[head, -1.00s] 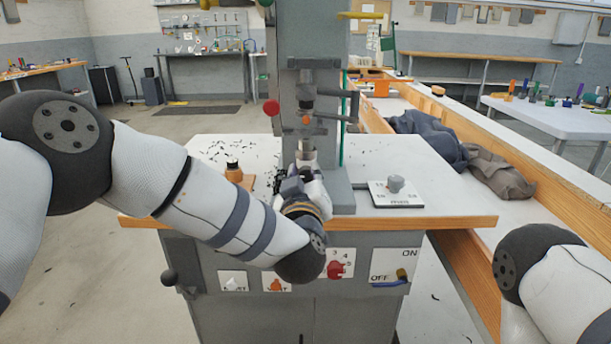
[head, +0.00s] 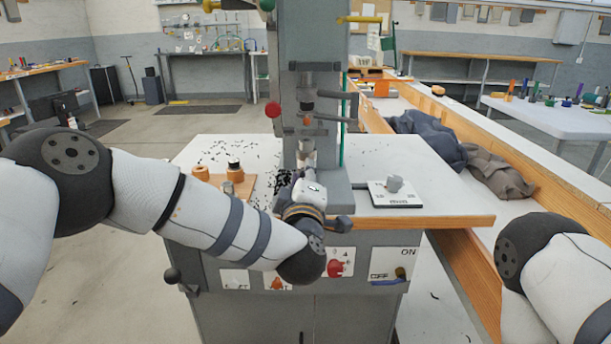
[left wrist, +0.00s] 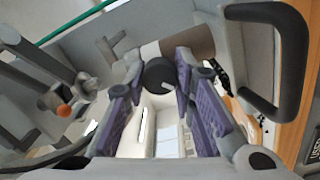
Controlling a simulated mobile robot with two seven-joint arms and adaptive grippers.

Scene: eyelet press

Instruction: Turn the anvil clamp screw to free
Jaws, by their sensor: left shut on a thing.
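The eyelet press (head: 310,70) stands upright on the bench. Its bare metal anvil post (head: 306,150) shows just above my left gripper; in the left wrist view a brownish-grey cylinder (left wrist: 190,42) shows there. My left gripper (left wrist: 158,74) is at the foot of the press. Its purple-padded fingers are shut on a dark round knob (left wrist: 160,73), which looks like the anvil clamp screw. The fingertips and knob are hidden by my wrist in the head view. My right arm shows at the lower right, but its gripper is out of view.
A white plate with a grey knob (head: 395,184) lies to the right. Dark scraps litter the white benchtop (head: 260,148). A dark loop handle (left wrist: 290,50) is close to the gripper in the wrist view.

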